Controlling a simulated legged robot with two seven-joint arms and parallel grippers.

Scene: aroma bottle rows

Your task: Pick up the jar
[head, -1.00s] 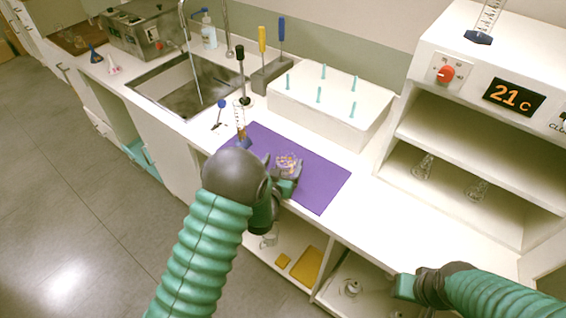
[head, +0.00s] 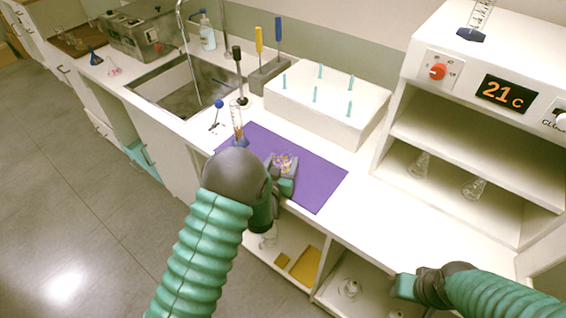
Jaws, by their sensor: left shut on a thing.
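A small clear jar with orange and purple bits in it (head: 285,161) is at the purple mat (head: 318,184) on the counter. My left gripper (head: 283,176) is shut on the jar, and its wrist hides part of it. I cannot tell whether the jar touches the mat or is just above it. My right gripper (head: 404,287) is low at the front right, away from the jar, and its fingers do not show clearly.
A graduated cylinder (head: 237,122) stands at the mat's left corner. Behind the mat is a white box with teal pegs (head: 335,118). A sink (head: 185,88) lies to the left. A shelf unit (head: 450,133) with flasks stands at the right. The counter right of the mat is clear.

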